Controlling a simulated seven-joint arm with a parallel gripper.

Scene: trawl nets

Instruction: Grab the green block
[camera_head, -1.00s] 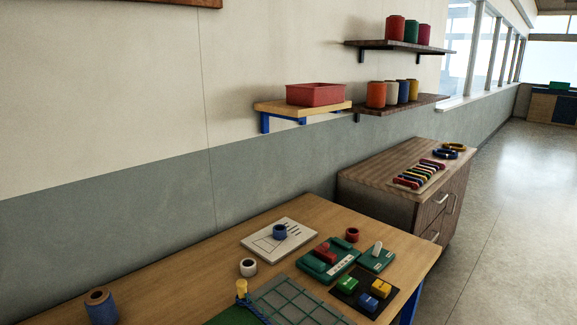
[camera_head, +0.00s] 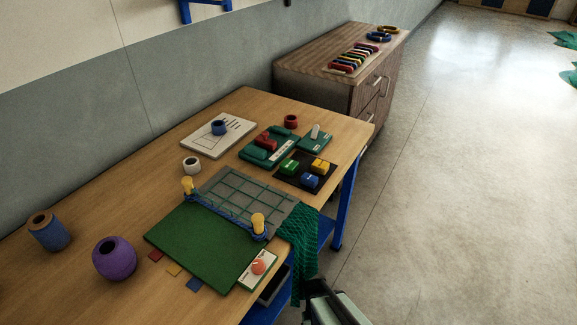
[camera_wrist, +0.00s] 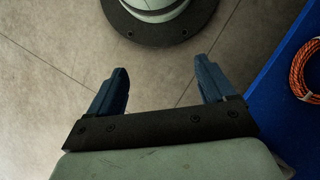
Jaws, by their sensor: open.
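The green block (camera_head: 289,167) sits on a black mat (camera_head: 292,183) on the wooden table, beside a yellow block (camera_head: 320,165) and a blue block (camera_head: 310,180). In the wrist view my gripper (camera_wrist: 160,84) is open and empty, its two dark blue fingers apart over the bare floor. In the head view only part of my arm shows at the bottom, low beside the table's front edge. The gripper is well away from the green block, which is not in the wrist view.
A teal tray with a red piece (camera_head: 266,140) and a teal device (camera_head: 314,138) stand behind the mat. Green netting (camera_head: 298,245) hangs over the table edge. A blue shelf and orange coil (camera_wrist: 306,70) are right.

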